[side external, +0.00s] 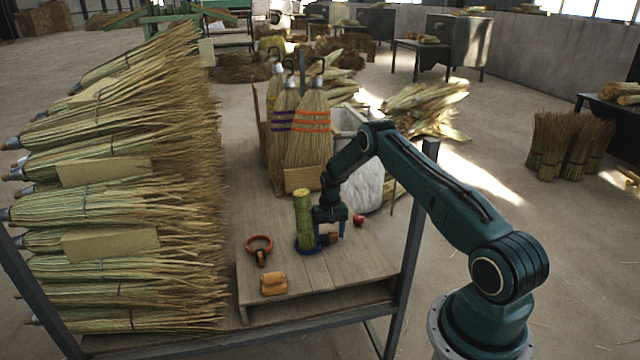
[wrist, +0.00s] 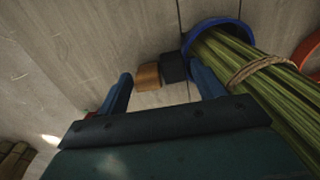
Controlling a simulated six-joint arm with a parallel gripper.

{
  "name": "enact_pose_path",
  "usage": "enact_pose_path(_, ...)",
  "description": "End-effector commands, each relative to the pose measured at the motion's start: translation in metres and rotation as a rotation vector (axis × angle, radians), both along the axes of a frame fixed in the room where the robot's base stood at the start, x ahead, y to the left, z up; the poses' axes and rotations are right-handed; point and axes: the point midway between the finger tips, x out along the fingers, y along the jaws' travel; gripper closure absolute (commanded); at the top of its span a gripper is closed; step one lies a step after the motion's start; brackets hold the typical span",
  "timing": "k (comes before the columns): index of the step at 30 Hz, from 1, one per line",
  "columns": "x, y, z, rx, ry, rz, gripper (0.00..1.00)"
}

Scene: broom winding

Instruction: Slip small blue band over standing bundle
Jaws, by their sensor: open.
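The standing bundle (side external: 304,215) is a green upright sheaf on the board; twine ties the bundle (wrist: 250,75) in the wrist view. The small blue band (side external: 299,249) lies low around the bundle's foot, and the band (wrist: 222,22) rings its lower end in the wrist view. A black and tan tab (wrist: 148,76) sticks out from the band. My gripper (side external: 331,234) is just right of the bundle, low over the board. In the wrist view my gripper (wrist: 160,73) is open, its fingers apart on either side of the tab. The band's far side is partly hidden.
An orange-red ring (side external: 259,241) with a tab lies left of the bundle. A tan block (side external: 273,284) sits near the front edge. A small red object (side external: 358,220) is to the right. Finished brooms (side external: 305,135) stand behind; broom heads (side external: 120,200) pile up at left.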

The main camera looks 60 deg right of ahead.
Motion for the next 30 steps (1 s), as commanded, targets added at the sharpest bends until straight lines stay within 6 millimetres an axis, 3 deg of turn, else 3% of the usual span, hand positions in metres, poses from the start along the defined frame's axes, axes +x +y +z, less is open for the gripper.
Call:
enact_pose_path(8, 0.007, 0.005, 0.008, 0.003, -0.012, 0.018, 0.19)
enact_pose_path(14, 0.008, 0.004, 0.027, 0.000, -0.016, 0.017, 0.19)
enact_pose_path(30, 0.004, 0.001, 0.111, -0.002, -0.013, 0.011, 0.19)
